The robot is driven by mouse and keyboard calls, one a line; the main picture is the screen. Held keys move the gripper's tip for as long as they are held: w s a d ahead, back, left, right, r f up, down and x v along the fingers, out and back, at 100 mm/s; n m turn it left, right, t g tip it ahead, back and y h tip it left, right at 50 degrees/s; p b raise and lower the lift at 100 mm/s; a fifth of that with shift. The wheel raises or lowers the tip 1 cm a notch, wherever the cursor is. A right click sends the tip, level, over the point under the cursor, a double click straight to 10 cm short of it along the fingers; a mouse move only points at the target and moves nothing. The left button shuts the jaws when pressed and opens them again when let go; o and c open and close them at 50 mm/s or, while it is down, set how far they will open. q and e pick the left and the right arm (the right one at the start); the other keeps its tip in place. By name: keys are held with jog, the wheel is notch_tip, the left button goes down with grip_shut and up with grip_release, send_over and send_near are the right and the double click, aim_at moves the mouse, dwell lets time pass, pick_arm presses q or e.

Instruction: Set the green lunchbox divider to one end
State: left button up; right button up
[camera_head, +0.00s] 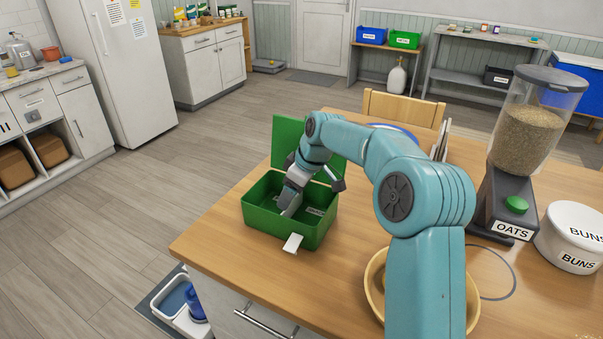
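A green lunchbox (290,232) stands on the wooden table with its lid (288,140) raised at the back. A white tab (293,243) is at its front wall. My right arm comes in from the lower right, and its gripper (290,207) reaches down into the box. Its grey fingers are in the box's left-middle part. I cannot tell whether they are apart or closed on something. I cannot make out the divider clearly; a small light label shows inside the box, right of the gripper. My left gripper is not in view.
An oats dispenser (528,135) and a white buns tin (572,237) stand at the table's right. A yellowish bowl (374,284) is partly hidden behind my arm. The table left and front of the box is clear up to its edge.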

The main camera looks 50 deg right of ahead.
jog(key=p+v, duration=0.1)
jog(key=v, duration=1.4)
jog(key=shift+s, duration=0.15)
jog(key=shift+r, duration=0.15)
